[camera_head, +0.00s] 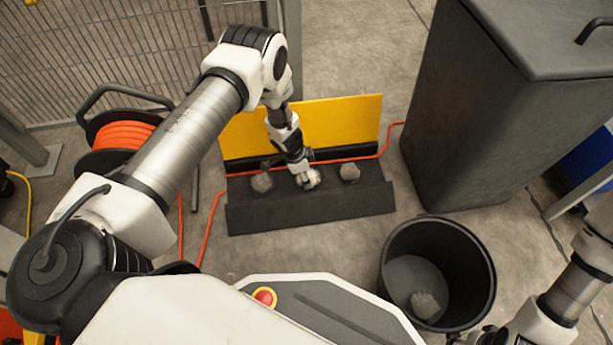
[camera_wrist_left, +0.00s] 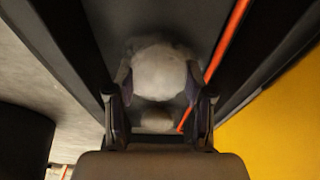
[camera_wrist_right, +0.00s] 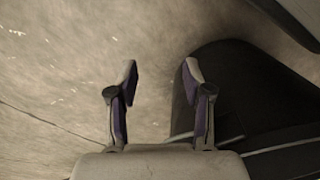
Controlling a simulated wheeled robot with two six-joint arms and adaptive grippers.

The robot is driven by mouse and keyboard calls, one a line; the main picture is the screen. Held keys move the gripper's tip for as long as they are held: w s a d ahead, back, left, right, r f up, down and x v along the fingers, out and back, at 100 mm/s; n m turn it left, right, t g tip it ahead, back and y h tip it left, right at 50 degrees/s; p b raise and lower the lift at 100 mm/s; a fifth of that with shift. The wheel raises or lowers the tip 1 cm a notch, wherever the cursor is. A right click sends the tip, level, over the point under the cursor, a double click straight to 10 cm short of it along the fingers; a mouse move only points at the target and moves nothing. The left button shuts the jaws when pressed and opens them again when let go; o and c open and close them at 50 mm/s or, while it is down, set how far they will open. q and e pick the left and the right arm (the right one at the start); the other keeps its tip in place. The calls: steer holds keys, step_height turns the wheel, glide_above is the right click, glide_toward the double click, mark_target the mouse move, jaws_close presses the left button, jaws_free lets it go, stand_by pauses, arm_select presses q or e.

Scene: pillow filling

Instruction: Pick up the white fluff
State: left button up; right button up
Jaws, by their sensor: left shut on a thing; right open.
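Three white-grey fluff clumps are at the black ledge (camera_head: 310,207) below the yellow panel (camera_head: 335,125). One fluff (camera_head: 262,182) lies at the left and one fluff (camera_head: 349,172) at the right. My left gripper (camera_head: 305,178) is shut on the middle fluff (camera_head: 314,178). In the left wrist view this fluff (camera_wrist_left: 160,72) sits between the two fingers, and a second clump (camera_wrist_left: 157,120) shows beyond it. Another fluff (camera_head: 425,304) lies in the black bucket (camera_head: 470,262). My right gripper (camera_wrist_right: 160,80) is open and empty in the right wrist view, with floor behind it.
An orange cable (camera_head: 215,220) runs along the ledge and over the floor. An orange cable reel (camera_head: 125,133) stands at the left. A large dark bin (camera_head: 480,120) stands at the right. Bare concrete floor (camera_head: 345,235) lies between ledge and bucket.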

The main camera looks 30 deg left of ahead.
mark_target(309, 174)
stand_by(0.4)
arm_select(q)
steer(key=p+v, duration=0.3)
steer(key=v, duration=0.1)
steer(key=shift+w+d+r+p, duration=0.1)
steer(key=shift+w+d+p, duration=0.2)
steer(key=shift+d+p, duration=0.1)
steer(key=p+v, duration=0.3)
steer(key=d+p+v, duration=0.1)
steer(key=v, duration=0.1)
steer(key=shift+w+a+r, duration=0.1)
steer(key=shift+w, duration=0.15)
